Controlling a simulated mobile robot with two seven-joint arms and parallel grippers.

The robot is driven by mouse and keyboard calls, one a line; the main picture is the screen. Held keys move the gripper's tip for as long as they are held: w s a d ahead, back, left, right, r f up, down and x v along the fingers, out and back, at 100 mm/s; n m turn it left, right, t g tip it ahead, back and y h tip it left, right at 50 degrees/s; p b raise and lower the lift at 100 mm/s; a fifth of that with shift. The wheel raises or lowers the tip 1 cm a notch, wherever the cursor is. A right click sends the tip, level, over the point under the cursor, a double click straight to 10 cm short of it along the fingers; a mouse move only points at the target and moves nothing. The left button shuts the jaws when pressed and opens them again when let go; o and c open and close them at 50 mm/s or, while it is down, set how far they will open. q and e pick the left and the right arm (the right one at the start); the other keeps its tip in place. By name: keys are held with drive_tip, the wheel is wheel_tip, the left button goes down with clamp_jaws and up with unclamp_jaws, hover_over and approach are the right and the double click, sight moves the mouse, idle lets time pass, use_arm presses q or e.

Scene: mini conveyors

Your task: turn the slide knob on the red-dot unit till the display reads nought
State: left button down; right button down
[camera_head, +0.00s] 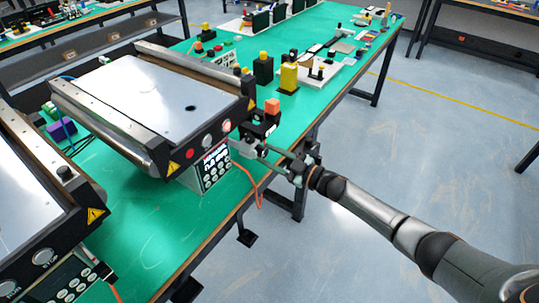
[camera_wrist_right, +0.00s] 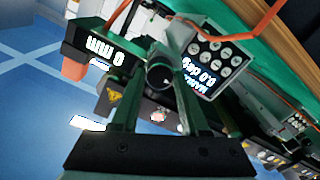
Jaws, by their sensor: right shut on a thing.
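The middle conveyor (camera_head: 152,103) has a round red button on its front corner. A small black slide unit with an orange block (camera_head: 271,106) is fixed at its right corner. In the right wrist view the dark round knob (camera_wrist_right: 160,73) sits between my fingers. My right gripper (camera_head: 264,150) reaches it from the right and is shut on it; its fingers also show in the wrist view (camera_wrist_right: 167,85). The slide display (camera_wrist_right: 104,50) appears upside down and reads 0 mm. My left gripper is not in view.
A keypad panel (camera_head: 210,170) hangs under the conveyor beside my gripper; its own display reads 0.0 deg in the wrist view. An orange cable (camera_head: 258,187) loops below. A second conveyor (camera_head: 25,185) stands at left. Yellow and black blocks stand farther back on the green table.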

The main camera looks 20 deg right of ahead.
drive_tip(key=shift+s+d+f, duration=0.15)
drive_tip(key=shift+f, duration=0.2)
drive_tip(key=c, duration=0.7)
unclamp_jaws()
drive_tip(key=shift+d, duration=0.1)
drive_tip(key=o, duration=0.3)
drive_tip(key=shift+r, duration=0.25)
drive_tip(key=v, duration=1.2)
drive_tip(key=shift+s, duration=0.15)
drive_tip(key=s+a+f+m+h, duration=0.5)
drive_tip(key=s+a+f+m, duration=0.25)
drive_tip(key=s+f, duration=0.25)
drive_tip(key=s+a+f+m+g+h, duration=0.2)
drive_tip(key=s+f, duration=0.4)
drive_tip(key=s, duration=0.7)
drive_tip(key=m+g+h, duration=0.1)
drive_tip(key=g, duration=0.1)
drive_tip(key=shift+g+h, duration=0.3)
drive_tip(key=shift+g, duration=0.1)
